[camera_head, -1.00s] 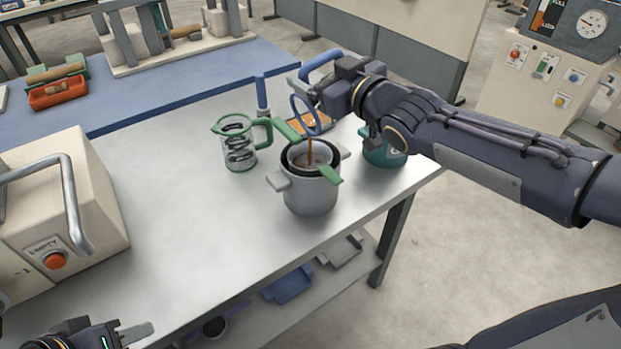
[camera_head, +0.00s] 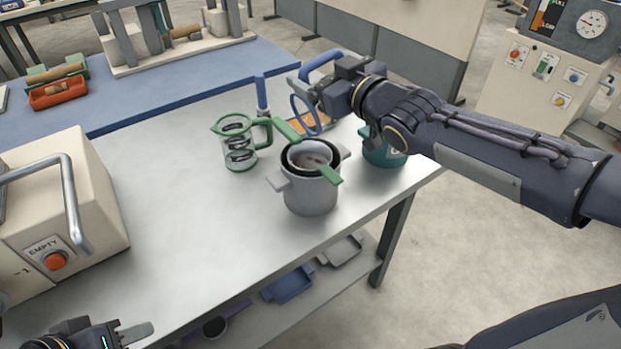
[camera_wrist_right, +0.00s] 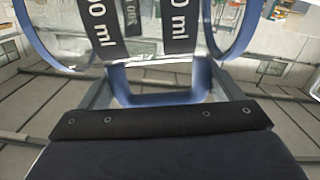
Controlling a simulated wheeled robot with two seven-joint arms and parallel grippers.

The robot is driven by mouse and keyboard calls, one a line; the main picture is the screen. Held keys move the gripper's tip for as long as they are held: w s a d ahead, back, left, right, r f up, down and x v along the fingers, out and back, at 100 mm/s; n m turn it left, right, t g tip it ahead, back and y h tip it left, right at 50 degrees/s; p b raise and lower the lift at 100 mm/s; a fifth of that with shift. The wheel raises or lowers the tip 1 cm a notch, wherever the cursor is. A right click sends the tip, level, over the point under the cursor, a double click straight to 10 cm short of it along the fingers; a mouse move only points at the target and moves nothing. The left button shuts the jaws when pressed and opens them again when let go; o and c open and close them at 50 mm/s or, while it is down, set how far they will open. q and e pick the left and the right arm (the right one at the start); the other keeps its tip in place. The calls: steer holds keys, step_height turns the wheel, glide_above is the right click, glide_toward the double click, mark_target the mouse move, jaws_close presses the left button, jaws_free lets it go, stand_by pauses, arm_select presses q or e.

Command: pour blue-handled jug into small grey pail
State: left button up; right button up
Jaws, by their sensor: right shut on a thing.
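The blue-handled jug has a blue rim (camera_head: 303,115) and clear sides; my right gripper (camera_head: 325,92) is shut on its blue handle (camera_head: 320,65). It is tilted in the air above the grey vessels. In the right wrist view the handle (camera_wrist_right: 160,98) and black "ml" strips (camera_wrist_right: 97,25) show. A small grey pail (camera_head: 300,156) with green handles (camera_head: 326,173) sits inside a larger grey pot (camera_head: 310,195) with grey side lugs. Brownish liquid (camera_head: 312,160) shows inside it. No stream is visible now. My left gripper (camera_head: 105,337) is at the bottom left, mostly cut off.
A green-handled glass jug (camera_head: 238,145) stands left of the pot. A teal container (camera_head: 382,152) stands to the right, partly behind my right arm. A beige machine (camera_head: 65,200) is at the left. The table (camera_head: 180,245) between is clear.

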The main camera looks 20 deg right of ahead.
steer(key=shift+r, duration=0.1)
steer(key=d+m+p, duration=0.1)
steer(key=p, duration=0.3)
steer(key=w+d+m+p, duration=0.1)
steer(key=d+m+p, duration=0.1)
steer(key=p, duration=0.2)
steer(key=shift+w+d, duration=0.15)
steer(key=shift+d, duration=0.1)
steer(key=shift+w+d+f+m+p, duration=0.1)
steer(key=shift+d+f+m+p, duration=0.1)
steer(key=shift+f+m+p, duration=0.15)
steer(key=shift+d+f, duration=0.1)
steer(key=shift+f, duration=0.1)
